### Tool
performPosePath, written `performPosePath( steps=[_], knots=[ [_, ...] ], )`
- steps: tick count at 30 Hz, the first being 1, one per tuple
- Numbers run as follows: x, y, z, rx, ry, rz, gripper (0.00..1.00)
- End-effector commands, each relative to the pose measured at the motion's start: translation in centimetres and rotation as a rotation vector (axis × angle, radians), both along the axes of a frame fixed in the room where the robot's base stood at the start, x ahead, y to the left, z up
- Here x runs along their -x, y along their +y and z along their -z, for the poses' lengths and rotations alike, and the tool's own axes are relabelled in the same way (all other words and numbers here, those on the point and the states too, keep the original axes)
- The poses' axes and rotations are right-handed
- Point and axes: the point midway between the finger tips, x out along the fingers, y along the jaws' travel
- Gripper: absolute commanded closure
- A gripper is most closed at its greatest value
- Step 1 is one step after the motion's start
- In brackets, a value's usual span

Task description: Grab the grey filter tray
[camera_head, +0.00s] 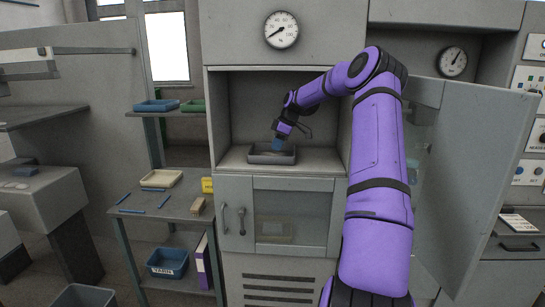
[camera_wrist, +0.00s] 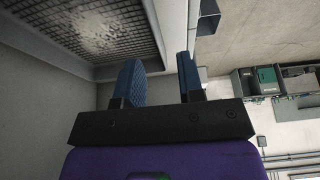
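The grey filter tray (camera_head: 272,158) sits on the floor of the open recess in the grey cabinet. In the wrist view its rim (camera_wrist: 108,70) and meshed inside fill the upper left. My gripper (camera_head: 279,143) reaches into the recess from the right and is just above the tray, pointing down. In the wrist view the blue fingers of my gripper (camera_wrist: 158,60) stand apart, near the corner of the tray. Nothing is clearly held between them. I cannot tell whether a finger touches the rim.
An open cabinet door (camera_head: 475,180) stands to the right of my arm. Below the recess is a closed door with a window (camera_head: 290,215). A side table (camera_head: 180,208) at left holds a cream tray (camera_head: 161,178) and blue rods. A blue bin (camera_head: 167,263) is below.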

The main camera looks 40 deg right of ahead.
Motion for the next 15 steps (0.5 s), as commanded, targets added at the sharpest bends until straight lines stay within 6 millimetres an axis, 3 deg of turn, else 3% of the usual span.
performPosePath(
  steps=[8,15],
  knots=[
    [-0.7,0.5,1.9,0.001,0.000,-0.002,0.65],
    [-1.9,1.1,4.9,-0.001,0.001,-0.002,0.65]
  ],
)
